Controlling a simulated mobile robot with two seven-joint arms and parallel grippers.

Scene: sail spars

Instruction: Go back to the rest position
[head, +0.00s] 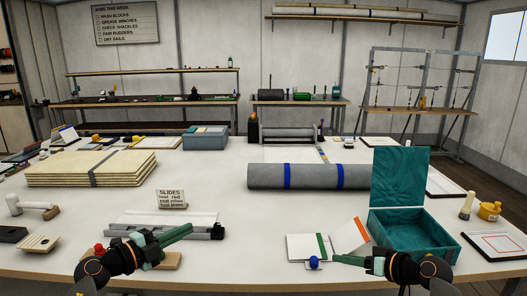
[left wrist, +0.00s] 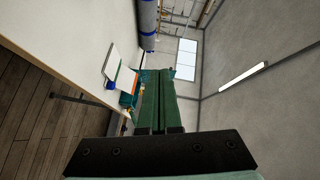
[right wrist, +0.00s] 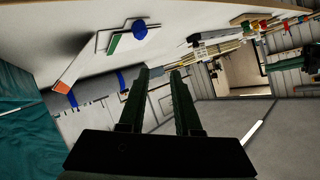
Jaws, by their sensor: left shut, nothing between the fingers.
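My left gripper (head: 190,229) is over the front edge of the table, pointing inward to the right. Its green fingers are together with nothing between them, as the left wrist view (left wrist: 158,74) shows. My right gripper (head: 337,259) is at the front right, pointing left, just in front of the teal box. In the right wrist view (right wrist: 160,72) its fingers stand apart with an empty gap. Neither gripper holds anything.
An open teal box (head: 415,237) stands on the right of the white table (head: 255,255).

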